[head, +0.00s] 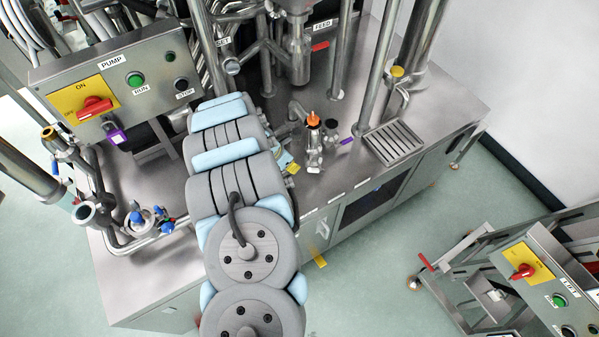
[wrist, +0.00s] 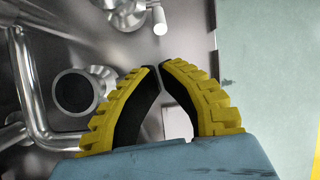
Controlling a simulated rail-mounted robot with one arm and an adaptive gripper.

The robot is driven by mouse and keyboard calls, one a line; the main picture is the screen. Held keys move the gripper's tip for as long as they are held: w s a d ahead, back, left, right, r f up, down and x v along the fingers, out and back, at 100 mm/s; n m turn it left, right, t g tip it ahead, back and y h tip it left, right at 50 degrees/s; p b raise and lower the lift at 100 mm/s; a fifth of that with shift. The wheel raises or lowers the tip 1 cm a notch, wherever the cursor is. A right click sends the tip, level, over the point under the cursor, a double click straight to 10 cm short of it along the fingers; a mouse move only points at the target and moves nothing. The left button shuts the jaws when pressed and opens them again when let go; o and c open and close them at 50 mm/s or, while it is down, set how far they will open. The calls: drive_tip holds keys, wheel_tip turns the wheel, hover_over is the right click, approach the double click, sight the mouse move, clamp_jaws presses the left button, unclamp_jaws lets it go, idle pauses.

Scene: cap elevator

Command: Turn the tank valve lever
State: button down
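My gripper (wrist: 160,68) shows in the wrist view with yellow ribbed fingers and dark inner pads. Its fingertips come together with almost no gap, and I see nothing held between them. Just beyond the tips is a small pale cylindrical end (wrist: 159,20) on a metal fitting; I cannot tell if it is the valve lever. Neither is labelled as the tank valve lever. My arm hides most of my gripper there.
A PUMP control box (head: 130,85) with a red switch stands at left. Upright pipes (head: 378,65) rise from the steel bench (head: 440,108). A slotted drain (head: 394,143) is at the bench's right. An open pipe end (wrist: 74,92) is left of my fingers. Another control box (head: 550,285) stands lower right.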

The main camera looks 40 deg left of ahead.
sight(315, 170)
drive_tip(key=shift+x, duration=5)
drive_tip(key=shift+w+d+r+g+b, duration=0.2)
drive_tip(key=shift+r+g+b, duration=0.45)
drive_tip(key=shift+b, duration=1.55)
drive_tip(key=shift+w+a+b, duration=0.1)
drive_tip(key=shift+w+b, duration=0.1)
drive_tip(key=shift+b, duration=0.2)
drive_tip(key=shift+w+r+b, duration=0.3)
drive_tip(key=shift+w+r, duration=0.3)
drive_tip(key=shift+r, duration=0.35)
